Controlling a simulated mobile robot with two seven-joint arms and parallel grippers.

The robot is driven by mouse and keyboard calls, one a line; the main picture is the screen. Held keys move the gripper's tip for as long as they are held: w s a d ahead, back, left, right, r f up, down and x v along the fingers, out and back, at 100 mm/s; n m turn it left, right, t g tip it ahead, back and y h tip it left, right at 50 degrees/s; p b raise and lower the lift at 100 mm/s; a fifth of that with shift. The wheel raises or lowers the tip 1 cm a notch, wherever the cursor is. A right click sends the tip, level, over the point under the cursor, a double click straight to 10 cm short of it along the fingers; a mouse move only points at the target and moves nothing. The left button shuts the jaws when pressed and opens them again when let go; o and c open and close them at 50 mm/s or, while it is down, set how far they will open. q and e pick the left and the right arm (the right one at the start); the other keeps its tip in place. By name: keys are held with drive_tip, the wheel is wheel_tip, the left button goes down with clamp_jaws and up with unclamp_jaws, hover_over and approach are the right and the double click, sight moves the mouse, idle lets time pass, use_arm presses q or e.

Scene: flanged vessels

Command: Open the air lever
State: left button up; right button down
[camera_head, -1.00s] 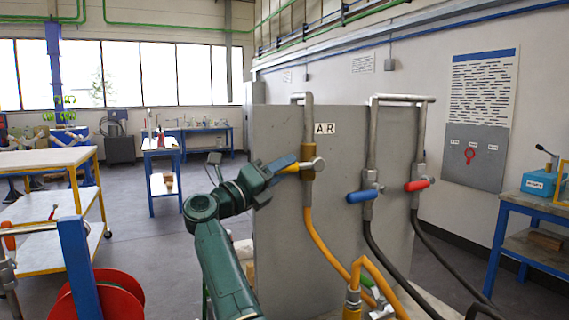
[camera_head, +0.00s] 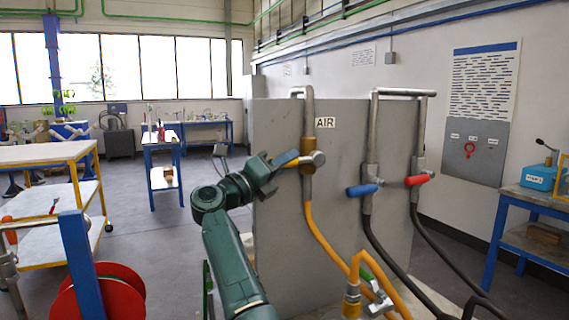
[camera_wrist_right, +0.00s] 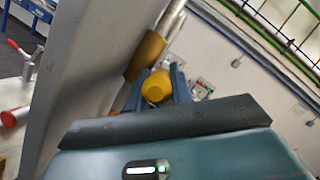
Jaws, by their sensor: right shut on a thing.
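The air lever (camera_head: 293,161) has a yellow handle and sits on the brass valve (camera_head: 308,150) below the AIR label (camera_head: 325,123). In the head view the handle points left from the valve, roughly level. My right gripper (camera_head: 281,160) is at the handle's left end. In the right wrist view the round yellow handle end (camera_wrist_right: 157,86) sits between the two blue-grey fingers (camera_wrist_right: 158,90), which are shut on it. The fingers hide part of the handle. My left gripper is not in view.
A blue lever (camera_head: 362,190) and a red lever (camera_head: 416,180) are on the pipes to the right, on the same grey panel (camera_head: 275,125). An orange hose (camera_head: 325,235) runs down from the air valve. A red reel (camera_head: 105,295) stands at lower left.

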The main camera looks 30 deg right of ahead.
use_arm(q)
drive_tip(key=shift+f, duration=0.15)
use_arm(e)
drive_tip(key=shift+f, duration=0.15)
drive_tip(key=shift+f+b, duration=0.2)
drive_tip(key=shift+b, duration=0.35)
use_arm(q)
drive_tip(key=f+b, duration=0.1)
drive_tip(key=b, duration=0.2)
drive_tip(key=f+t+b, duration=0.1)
drive_tip(key=b, duration=0.2)
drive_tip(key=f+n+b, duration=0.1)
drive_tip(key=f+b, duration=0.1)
drive_tip(key=b, duration=0.1)
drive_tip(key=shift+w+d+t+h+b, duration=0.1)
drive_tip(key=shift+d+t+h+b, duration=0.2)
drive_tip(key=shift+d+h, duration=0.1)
use_arm(e)
drive_tip(key=f+n+t+h, duration=0.1)
drive_tip(key=d+f+n+t+h, duration=0.1)
drive_tip(key=n+t+h, duration=0.1)
drive_tip(key=f+n+t+h, duration=0.1)
drive_tip(key=f+t+h, duration=0.1)
drive_tip(key=shift+d+f+n, duration=0.1)
drive_tip(key=shift+d+n, duration=0.15)
drive_tip(key=shift+n, duration=0.05)
drive_tip(key=c, duration=1.2)
unclamp_jaws()
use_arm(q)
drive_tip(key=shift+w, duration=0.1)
